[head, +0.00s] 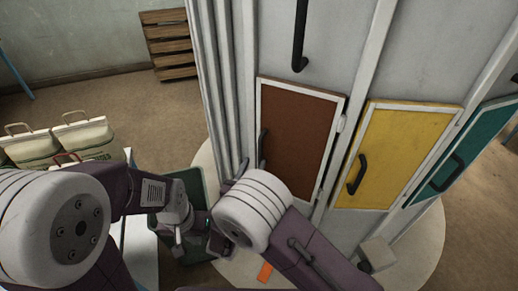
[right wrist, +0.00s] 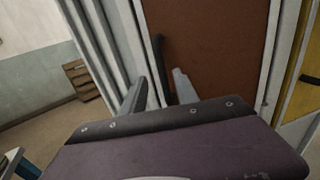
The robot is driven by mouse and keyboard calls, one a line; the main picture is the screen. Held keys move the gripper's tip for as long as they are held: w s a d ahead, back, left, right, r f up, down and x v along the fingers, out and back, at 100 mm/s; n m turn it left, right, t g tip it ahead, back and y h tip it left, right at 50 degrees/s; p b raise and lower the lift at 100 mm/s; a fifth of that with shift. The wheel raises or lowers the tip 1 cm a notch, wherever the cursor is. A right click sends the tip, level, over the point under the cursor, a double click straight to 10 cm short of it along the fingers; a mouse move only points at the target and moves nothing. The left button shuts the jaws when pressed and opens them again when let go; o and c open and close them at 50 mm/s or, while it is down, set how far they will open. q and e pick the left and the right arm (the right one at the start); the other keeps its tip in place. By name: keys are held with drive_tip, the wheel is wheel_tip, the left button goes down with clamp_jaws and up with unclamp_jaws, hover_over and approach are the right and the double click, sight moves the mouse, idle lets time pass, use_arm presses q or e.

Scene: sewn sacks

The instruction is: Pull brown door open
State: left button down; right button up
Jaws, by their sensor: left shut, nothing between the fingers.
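The brown door (head: 300,140) sits flush in its pale frame on the grey cabinet, shut as far as I can see. Its black upright handle (head: 263,148) is on its left side. In the right wrist view, the brown door (right wrist: 215,50) fills the upper middle, and the handle (right wrist: 160,52) stands between the spread fingers of my right gripper (right wrist: 159,79). The gripper is open; I cannot tell whether either finger touches the handle. In the head view my right wrist mostly hides this gripper. My left gripper (head: 180,243) is shut and empty, low and left of the cabinet.
A yellow door (head: 395,150) and a teal door (head: 470,150) are to the right of the brown one. A black handle (head: 300,35) hangs above. Pale sacks (head: 55,138) lie at the left, and a wooden pallet (head: 168,45) leans against the wall.

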sight(260, 151)
drive_tip(key=x, duration=0.8)
drive_tip(key=shift+d, duration=0.1)
clamp_jaws()
drive_tip(key=shift+s, duration=0.1)
idle(0.9)
